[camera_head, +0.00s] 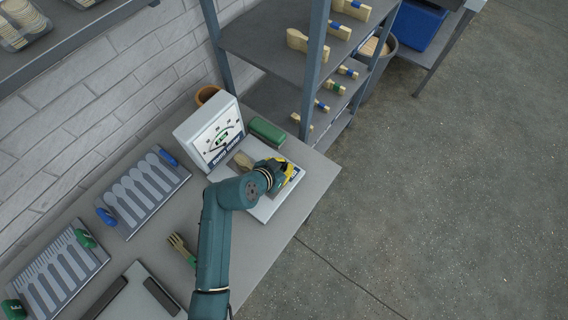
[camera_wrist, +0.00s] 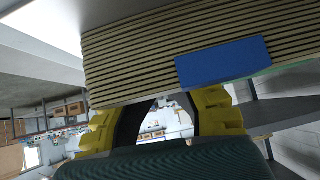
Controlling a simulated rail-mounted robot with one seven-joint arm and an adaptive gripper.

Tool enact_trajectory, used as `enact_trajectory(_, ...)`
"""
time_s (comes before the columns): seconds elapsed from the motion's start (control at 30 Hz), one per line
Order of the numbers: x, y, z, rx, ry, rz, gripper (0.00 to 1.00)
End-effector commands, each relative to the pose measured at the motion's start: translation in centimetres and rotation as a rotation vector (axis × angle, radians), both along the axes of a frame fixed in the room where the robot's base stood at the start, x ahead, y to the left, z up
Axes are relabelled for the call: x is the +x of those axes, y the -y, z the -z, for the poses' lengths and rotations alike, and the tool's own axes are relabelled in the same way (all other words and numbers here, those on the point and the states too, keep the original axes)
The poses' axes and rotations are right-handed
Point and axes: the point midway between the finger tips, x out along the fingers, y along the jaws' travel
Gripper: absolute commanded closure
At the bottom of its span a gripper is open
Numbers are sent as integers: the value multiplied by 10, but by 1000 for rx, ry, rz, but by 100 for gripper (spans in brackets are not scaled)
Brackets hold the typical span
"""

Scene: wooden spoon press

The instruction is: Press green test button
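The white tester (camera_head: 212,137) with a dial gauge stands on the bench, its pale base plate (camera_head: 262,213) in front of it. A wooden piece (camera_head: 243,160) shows at the base, beside my gripper. My gripper (camera_head: 285,172), with yellow fingers, is low over the plate's right part. In the wrist view, a layered wooden bundle (camera_wrist: 130,65) with a blue band (camera_wrist: 222,63) crosses the top and covers my fingertips (camera_wrist: 165,105). A gap shows between the fingers lower down; whether the tips meet or hold anything is hidden. I cannot make out a green button.
A green box (camera_head: 267,131) lies behind the plate, near the shelf rack (camera_head: 270,50) holding banded wooden bundles. Slotted trays (camera_head: 145,192) and a wooden fork (camera_head: 180,245) are to the left. The bench's right edge is close to my gripper, with open floor beyond.

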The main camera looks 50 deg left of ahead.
Motion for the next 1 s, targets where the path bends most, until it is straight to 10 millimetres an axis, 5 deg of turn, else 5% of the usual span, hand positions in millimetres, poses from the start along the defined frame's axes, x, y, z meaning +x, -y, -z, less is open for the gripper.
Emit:
enact_trajectory(0.3,-2,2,2,-8,-13,1,100)
enact_trajectory(0.57,0,5,-52,-2,-4,7,100)
enact_trajectory(1.0,-67,18,-104,0,-3,4,100)
